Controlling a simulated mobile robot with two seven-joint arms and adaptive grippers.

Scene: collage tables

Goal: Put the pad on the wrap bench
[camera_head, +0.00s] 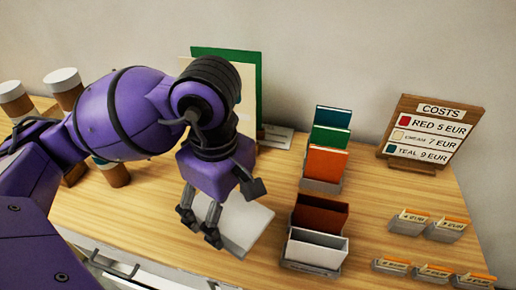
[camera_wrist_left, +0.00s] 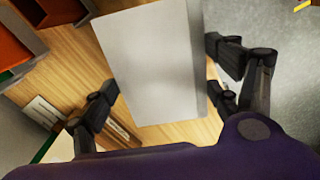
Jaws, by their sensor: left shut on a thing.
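A white, block-like pad (camera_head: 248,220) is at my left gripper (camera_head: 201,227), over the front part of the wooden table. In the left wrist view the pad (camera_wrist_left: 152,62) lies between the two dark fingers of the gripper (camera_wrist_left: 163,95), which is shut on it. Part of the pad is hidden behind the gripper in the head view. I cannot tell whether its underside touches the table. No surface is marked as the wrap bench. My right gripper is not in view.
The wooden table (camera_head: 140,214) carries card holders with orange (camera_head: 326,163) and white (camera_head: 317,250) fronts, and small price tags at right. A costs sign (camera_head: 432,132) stands at the back. Lidded cups (camera_head: 64,88) stand at left, and a green board (camera_head: 257,72) behind my arm.

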